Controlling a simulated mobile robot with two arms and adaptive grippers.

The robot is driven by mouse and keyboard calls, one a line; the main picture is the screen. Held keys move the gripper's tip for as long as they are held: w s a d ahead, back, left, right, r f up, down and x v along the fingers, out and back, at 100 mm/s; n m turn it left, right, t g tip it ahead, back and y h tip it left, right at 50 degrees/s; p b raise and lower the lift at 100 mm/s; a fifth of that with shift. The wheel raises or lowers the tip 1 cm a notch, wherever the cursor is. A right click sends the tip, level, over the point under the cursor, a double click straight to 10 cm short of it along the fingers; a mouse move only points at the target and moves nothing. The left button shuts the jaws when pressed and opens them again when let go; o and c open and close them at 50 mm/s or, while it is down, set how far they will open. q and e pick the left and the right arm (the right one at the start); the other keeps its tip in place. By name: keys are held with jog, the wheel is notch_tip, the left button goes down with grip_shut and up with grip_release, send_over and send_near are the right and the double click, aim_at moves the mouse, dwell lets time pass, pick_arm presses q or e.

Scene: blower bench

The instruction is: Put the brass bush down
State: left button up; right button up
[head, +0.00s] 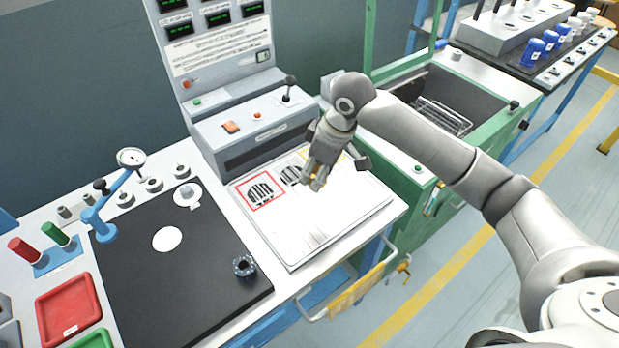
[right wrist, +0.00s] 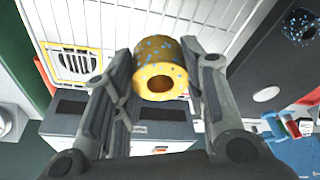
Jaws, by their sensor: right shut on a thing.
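The brass bush (right wrist: 165,82) is a short yellow ring with blue specks and a round hole. It sits between the two fingers of my right gripper (right wrist: 165,85) in the right wrist view, and the fingers are shut on it. In the head view my right gripper (head: 315,182) points down over the white printed board (head: 315,225). Only a small yellowish bit of the bush shows there, between the fingertips. I cannot tell the exact gap between the bush and the board. My left gripper is not in view.
Left of the board is a black mat (head: 165,285) with a dark speckled ring (head: 244,266) and a blue dial-gauge stand (head: 100,222). A control console (head: 250,130) stands behind the board. A red tray (head: 70,308) is at the left. A green-framed basin (head: 465,90) is at the right.

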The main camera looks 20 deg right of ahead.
send_over(306, 188)
jog(key=f, duration=0.6)
jog(key=shift+s+d+p, duration=0.3)
jog(key=shift+s+d, duration=0.05)
jog(key=shift+d, duration=0.05)
jog(key=x, duration=0.2)
jog(key=p+x, duration=0.1)
jog(key=shift+s+d+f, duration=0.1)
jog(key=shift+d+f, duration=0.1)
jog(key=shift+d, duration=0.1)
jog(key=o, duration=1.2)
jog(key=shift+f, duration=0.15)
jog(key=b+v, duration=0.1)
jog(key=v, duration=1.1)
jog(key=shift+s, duration=0.1)
